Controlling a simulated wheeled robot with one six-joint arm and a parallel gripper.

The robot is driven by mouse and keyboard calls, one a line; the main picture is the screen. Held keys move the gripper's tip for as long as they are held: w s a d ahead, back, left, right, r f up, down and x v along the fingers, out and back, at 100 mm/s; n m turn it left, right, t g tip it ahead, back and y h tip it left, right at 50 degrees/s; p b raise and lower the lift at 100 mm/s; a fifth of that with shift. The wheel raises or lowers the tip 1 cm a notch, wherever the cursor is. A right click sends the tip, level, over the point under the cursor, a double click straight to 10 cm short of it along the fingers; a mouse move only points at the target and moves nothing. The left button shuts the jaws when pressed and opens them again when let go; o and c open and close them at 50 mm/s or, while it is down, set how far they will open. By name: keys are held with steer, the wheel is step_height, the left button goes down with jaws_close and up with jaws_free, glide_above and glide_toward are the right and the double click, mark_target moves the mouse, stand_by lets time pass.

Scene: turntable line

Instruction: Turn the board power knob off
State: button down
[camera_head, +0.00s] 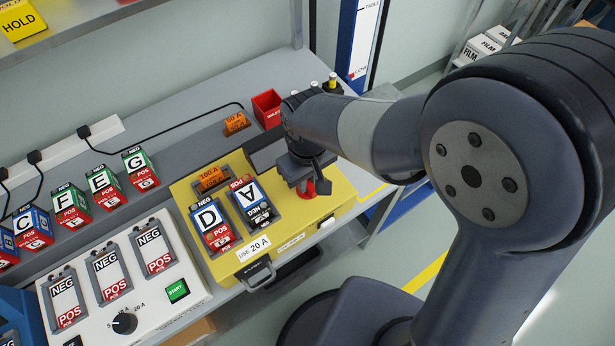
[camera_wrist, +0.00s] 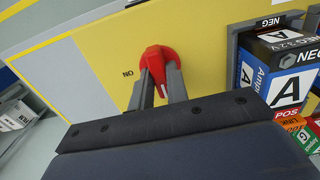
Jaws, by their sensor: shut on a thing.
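The red power knob (camera_wrist: 158,54) sits on the yellow board (camera_wrist: 105,60), with a white mark on its handle. In the wrist view an upside-down "ON" label (camera_wrist: 128,73) is to its left, and the handle points toward the bottom, between my fingers. My gripper (camera_wrist: 160,84) is shut on the knob, one finger on each side. In the head view my gripper (camera_head: 306,183) is over the right part of the board (camera_head: 341,192) and hides most of the knob (camera_head: 309,189); any "OFF" label is not visible.
Batteries D (camera_head: 213,222) and A (camera_head: 253,203) sit in the board beside my gripper, near an orange fuse (camera_head: 209,177). A red bin (camera_head: 267,108) stands behind. A white tester (camera_head: 125,280) is at left. Floor is open at right.

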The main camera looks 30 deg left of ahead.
steer(key=c, duration=1.4)
jaws_free()
step_height(320, 180, up, 11)
steer(key=shift+f, duration=0.1)
step_height(320, 180, down, 10)
steer(key=shift+f, duration=0.45)
steer(key=shift+m, duration=0.3)
